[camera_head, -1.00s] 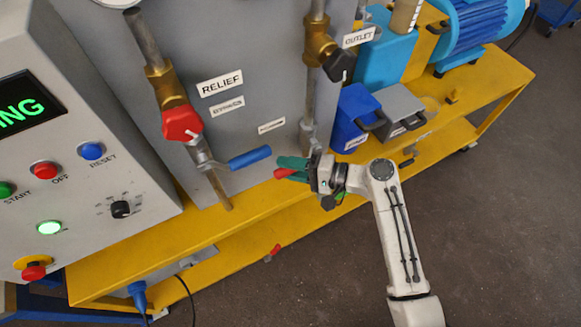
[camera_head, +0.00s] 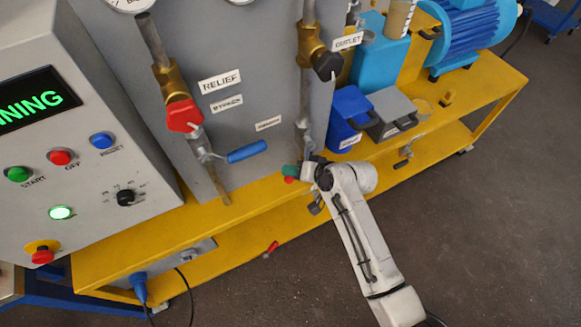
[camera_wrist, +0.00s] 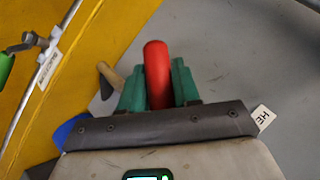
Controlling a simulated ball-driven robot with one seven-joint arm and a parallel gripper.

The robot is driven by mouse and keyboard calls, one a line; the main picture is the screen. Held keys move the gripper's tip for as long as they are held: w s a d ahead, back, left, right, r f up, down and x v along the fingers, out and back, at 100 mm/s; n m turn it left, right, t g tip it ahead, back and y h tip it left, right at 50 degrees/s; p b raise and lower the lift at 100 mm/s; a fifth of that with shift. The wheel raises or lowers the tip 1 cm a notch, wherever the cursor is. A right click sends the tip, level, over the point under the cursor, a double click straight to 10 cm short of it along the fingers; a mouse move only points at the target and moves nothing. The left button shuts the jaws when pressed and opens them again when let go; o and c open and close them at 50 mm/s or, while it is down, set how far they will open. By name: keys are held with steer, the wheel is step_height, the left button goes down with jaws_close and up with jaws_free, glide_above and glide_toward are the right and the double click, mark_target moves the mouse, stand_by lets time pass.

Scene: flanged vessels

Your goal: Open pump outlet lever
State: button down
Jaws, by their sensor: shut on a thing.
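My gripper (camera_head: 288,173) is low in front of the grey panel, right of the blue lever handle (camera_head: 247,151) in the head view. In the wrist view its two green fingers (camera_wrist: 158,82) are shut on a red handle (camera_wrist: 157,72), which lies between them. In the head view a small piece of the red handle (camera_head: 289,180) shows beside the fingers. I cannot tell what the handle is fixed to. The OUTLET label (camera_head: 348,41) is higher up, beside a brass valve with a black knob (camera_head: 327,66).
Blue and grey bins (camera_head: 392,112) stand right of the gripper on the yellow frame (camera_head: 240,206). A green handle (camera_wrist: 5,68) shows in the wrist view. Grey floor (camera_head: 480,220) at right is clear.

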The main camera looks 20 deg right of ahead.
steer(key=d+f+n+h, duration=0.2)
steer(key=d+n+h, duration=0.1)
steer(key=d+h, duration=0.3)
steer(key=shift+w+h+b, duration=0.2)
steer(key=shift+h+b, duration=0.1)
steer(key=shift+b, duration=0.1)
steer(key=shift+f, duration=0.1)
stand_by(0.4)
steer(key=c, duration=0.9)
jaws_free()
steer(key=v, duration=1)
steer(key=shift+s+a, duration=0.15)
steer(key=shift+s, duration=0.2)
